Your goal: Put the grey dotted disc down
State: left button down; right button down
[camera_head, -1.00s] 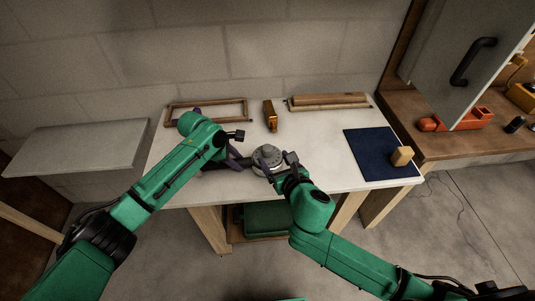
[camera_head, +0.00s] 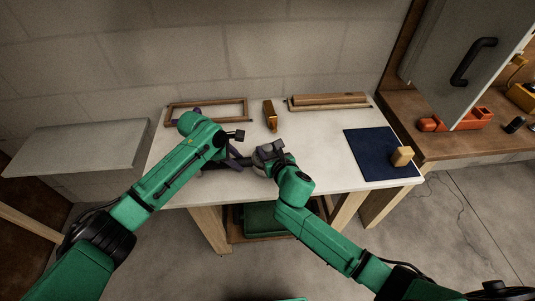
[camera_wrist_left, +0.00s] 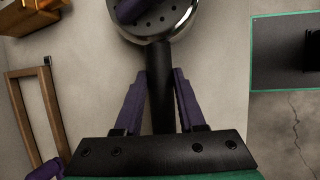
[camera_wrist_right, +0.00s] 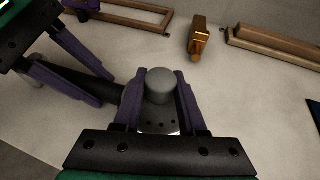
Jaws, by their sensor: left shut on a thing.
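The grey dotted disc (camera_wrist_left: 168,22) forms the round face at the end of a black handle (camera_wrist_left: 160,95). A grey round knob (camera_wrist_right: 159,84) stands up from the disc. My left gripper (camera_wrist_left: 161,72) is shut on the black handle, with a purple finger on each side. In the head view, my left gripper (camera_head: 243,163) is low over the white table. My right gripper (camera_wrist_right: 160,76) is over the disc with its fingers on either side of the knob. Whether they press on it is unclear. My right gripper (camera_head: 267,152) hides most of the disc in the head view.
The white table (camera_head: 320,160) has bare room right of the grippers. A dark blue mat (camera_head: 372,155) carries a yellow block (camera_head: 402,156). An orange-brown object (camera_head: 270,115), a wooden frame (camera_head: 225,106) and wooden bars (camera_head: 328,101) lie along the back.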

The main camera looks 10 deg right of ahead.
pick_arm(q)
jog(key=shift+f, duration=0.1)
pick_arm(e)
jog(key=shift+r, duration=0.1)
notch_tip(320, 180, up, 10)
jog(key=shift+f, duration=0.1)
jog(key=w+d+f+m+h, duration=0.25)
jog(key=w+d, duration=0.25)
jog(key=d, duration=0.5)
jog(key=m+g+h, duration=0.1)
jog(key=m+h, duration=0.5)
jog(key=h, duration=0.2)
send_over(373, 138)
jog(key=f, duration=0.2)
jog(key=shift+m, duration=0.25)
notch_tip(373, 138, down, 10)
jog(key=shift+r, duration=0.2)
jog(key=shift+c, duration=2.4)
grip_release()
jog(key=shift+f, duration=0.15)
